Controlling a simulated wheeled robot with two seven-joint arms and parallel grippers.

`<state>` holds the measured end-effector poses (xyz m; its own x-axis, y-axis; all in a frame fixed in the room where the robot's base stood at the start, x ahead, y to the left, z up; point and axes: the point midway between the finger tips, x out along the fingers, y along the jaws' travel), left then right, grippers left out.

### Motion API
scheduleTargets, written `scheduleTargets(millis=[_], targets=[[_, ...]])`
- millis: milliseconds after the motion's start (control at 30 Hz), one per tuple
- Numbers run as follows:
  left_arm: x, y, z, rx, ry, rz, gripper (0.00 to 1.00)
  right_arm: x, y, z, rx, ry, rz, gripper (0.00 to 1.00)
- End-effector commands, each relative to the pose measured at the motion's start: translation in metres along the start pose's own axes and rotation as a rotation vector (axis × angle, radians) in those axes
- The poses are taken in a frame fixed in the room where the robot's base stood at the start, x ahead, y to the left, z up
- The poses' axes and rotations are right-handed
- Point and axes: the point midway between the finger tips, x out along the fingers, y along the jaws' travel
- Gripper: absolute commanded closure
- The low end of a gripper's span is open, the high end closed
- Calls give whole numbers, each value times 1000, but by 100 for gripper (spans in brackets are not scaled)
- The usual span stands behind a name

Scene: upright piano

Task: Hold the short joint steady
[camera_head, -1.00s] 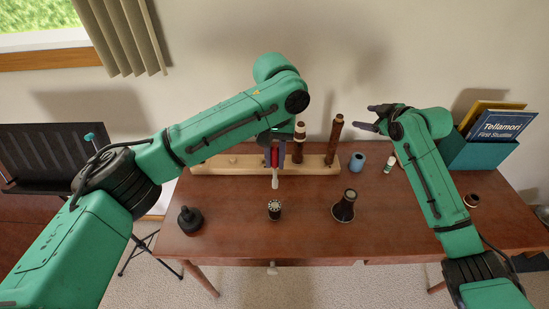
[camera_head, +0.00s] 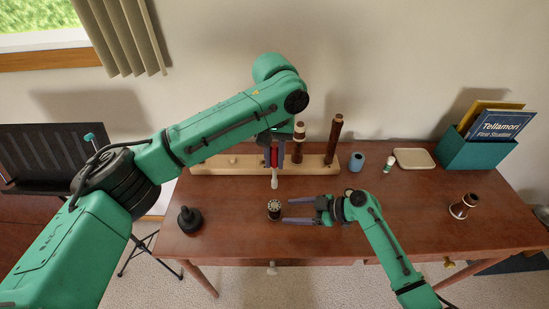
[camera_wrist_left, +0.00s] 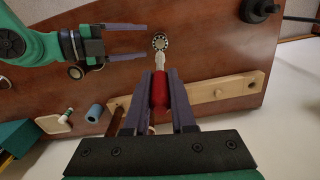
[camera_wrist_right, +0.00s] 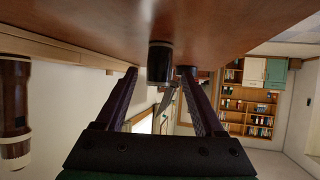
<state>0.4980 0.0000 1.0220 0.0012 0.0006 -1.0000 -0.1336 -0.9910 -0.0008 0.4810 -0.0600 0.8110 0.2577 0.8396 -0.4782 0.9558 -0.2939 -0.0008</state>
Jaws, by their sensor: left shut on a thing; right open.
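A short dark upright cylinder, which I take as the short joint (camera_head: 274,209), stands on the table with pale dots around its top. It also shows in the left wrist view (camera_wrist_left: 159,42) and the right wrist view (camera_wrist_right: 160,62). My right gripper (camera_head: 286,211) is open and low over the table, its fingertips at the right side of the joint. In the right wrist view the joint appears between the tips; contact is not clear. My left gripper (camera_head: 275,160) is shut on a red-handled tool (camera_wrist_left: 160,92), whose pale tip points down, above and behind the joint.
A wooden rack (camera_head: 225,165) with dark tubes stands at the back. A black flared piece (camera_head: 190,219) is at the left. A blue cylinder (camera_head: 357,162), small bottle (camera_head: 388,164), tan tray (camera_head: 414,158), brown flared piece (camera_head: 462,206) and book bin (camera_head: 473,153) are at the right.

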Motion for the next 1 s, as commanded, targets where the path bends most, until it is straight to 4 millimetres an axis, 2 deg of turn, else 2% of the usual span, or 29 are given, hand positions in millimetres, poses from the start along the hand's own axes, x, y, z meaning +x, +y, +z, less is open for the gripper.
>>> scheduleTargets(millis=[100,300,433,667,700,800,867,900,967,1000], targets=[[0,0,0,0,0,0,100,23,0,-1,1,2,-1,30],[0,0,0,0,0,0,100,51,1,-1,1,1,1,30],[0,0,0,0,0,0,100,59,0,0,0,-1,1,30],[0,0,0,0,0,0,100,60,1,0,0,-1,1,30],[0,0,0,0,0,0,100,60,1,0,0,-1,1,45],[0,0,0,0,0,0,100,59,1,0,0,-1,1,81],[0,0,0,0,0,0,100,59,1,0,0,-1,2,81],[0,0,0,0,0,0,100,59,1,0,0,-1,2,39],[0,0,0,0,0,0,100,59,1,0,0,-1,2,16],[0,0,0,0,0,0,100,59,1,0,0,-1,2,15]])
